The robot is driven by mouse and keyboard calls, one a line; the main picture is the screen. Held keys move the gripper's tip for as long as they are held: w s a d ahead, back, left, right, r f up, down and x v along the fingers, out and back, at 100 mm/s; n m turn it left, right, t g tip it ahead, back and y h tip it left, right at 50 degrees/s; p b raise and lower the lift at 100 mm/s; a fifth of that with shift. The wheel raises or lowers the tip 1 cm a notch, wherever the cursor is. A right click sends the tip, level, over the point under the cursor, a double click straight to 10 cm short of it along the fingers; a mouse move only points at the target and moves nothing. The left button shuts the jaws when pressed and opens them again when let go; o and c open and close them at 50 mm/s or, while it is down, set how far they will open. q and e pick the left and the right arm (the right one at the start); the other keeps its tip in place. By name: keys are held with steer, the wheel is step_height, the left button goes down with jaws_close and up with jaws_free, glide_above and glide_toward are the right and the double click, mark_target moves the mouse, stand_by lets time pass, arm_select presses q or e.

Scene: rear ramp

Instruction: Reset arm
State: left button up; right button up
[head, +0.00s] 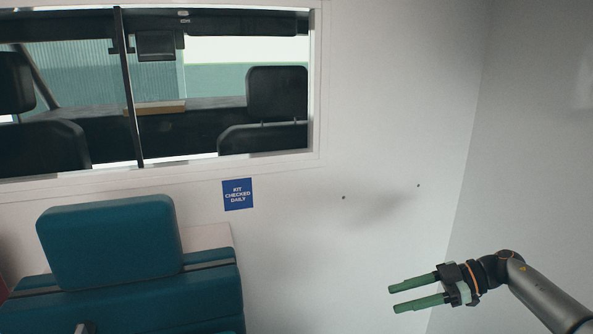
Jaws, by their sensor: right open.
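My right gripper (391,299) is in the lower right of the head view, with its arm coming in from the right edge. Its two green fingers point left and stand apart, with nothing between them. It is in front of the white wall and appears clear of it. My left gripper does not show.
A teal padded seat (110,240) stands at the lower left. A blue sign (238,194) reading "KIT CHECKED DAILY" is on the white wall (400,90). A window opening (318,80) above shows dark front seats. The space between the seat and my right gripper looks clear.

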steer(key=s+a+f+m+t, duration=0.3)
steer(key=f+t, duration=0.2)
steer(key=f, duration=0.3)
steer(key=s+a+f+m+t, duration=0.3)
steer(key=f+t, duration=0.2)
steer(key=f, duration=0.3)
steer(key=s+d+f+m+g+h, duration=0.15)
steer(key=s+d+f+h, duration=0.25)
steer(key=s, duration=0.4)
steer(key=s+d+f+m+g+h, duration=0.15)
steer(key=s+d+f+h, duration=0.25)
steer(key=s, duration=0.4)
steer(key=s+d+f+m+h, duration=0.2)
steer(key=s+d+f+h, duration=0.25)
steer(key=s, duration=0.45)
steer(key=w+a+m+t+y, duration=0.1)
steer(key=a+m, duration=0.4)
steer(key=a, duration=0.7)
step_height(320, 180, up, 5)
steer(key=p, duration=0.5)
steer(key=shift+r, duration=0.1)
